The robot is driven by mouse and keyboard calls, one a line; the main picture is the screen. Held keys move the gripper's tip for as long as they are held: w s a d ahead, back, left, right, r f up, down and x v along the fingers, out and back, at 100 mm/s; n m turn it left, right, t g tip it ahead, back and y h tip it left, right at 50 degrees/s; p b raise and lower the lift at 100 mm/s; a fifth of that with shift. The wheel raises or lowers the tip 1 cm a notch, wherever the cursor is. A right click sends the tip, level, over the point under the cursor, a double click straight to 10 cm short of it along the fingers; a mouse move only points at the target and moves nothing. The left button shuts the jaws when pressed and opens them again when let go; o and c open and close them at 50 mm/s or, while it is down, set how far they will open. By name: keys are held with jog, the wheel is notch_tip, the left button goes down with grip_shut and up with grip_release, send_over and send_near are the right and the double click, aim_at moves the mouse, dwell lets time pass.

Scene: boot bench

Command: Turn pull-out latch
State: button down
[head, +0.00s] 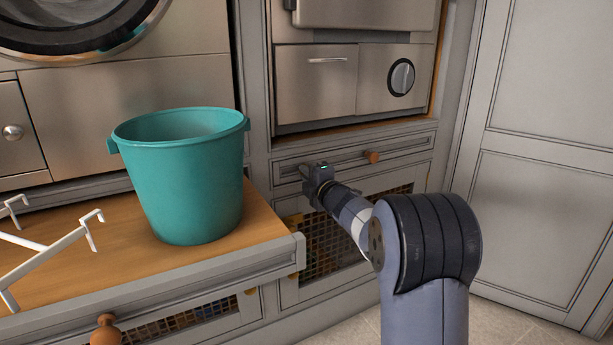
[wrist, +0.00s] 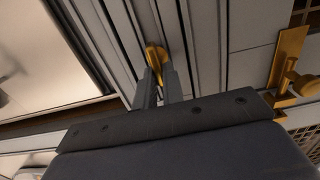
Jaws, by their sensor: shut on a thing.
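The pull-out latch (wrist: 154,56) is a small brass piece on the grey cabinet front in the wrist view. My gripper (wrist: 159,80) is shut on it, with one finger on each side of its lower end. In the head view my gripper (head: 306,172) reaches the left end of the narrow grey pull-out front (head: 400,147) below the steel appliance. The latch is hidden behind my gripper there, so its exact turn cannot be told.
A wooden knob (head: 372,156) sits on the same front, right of my gripper. A teal bucket (head: 185,190) and a white rack (head: 50,245) stand on the wooden bench top (head: 120,240) at left. Another brass fitting (wrist: 290,62) shows at right in the wrist view.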

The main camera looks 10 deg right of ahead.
jog(key=c, duration=1.5)
grip_release()
jog(key=p+v, duration=0.2)
jog(key=v, duration=0.9)
jog(key=shift+w, duration=0.1)
jog(key=shift+w, duration=0.1)
jog(key=b+x, duration=0.2)
jog(key=x, duration=0.8)
jog(key=shift+w+a, duration=0.15)
jog(key=shift+w, duration=0.2)
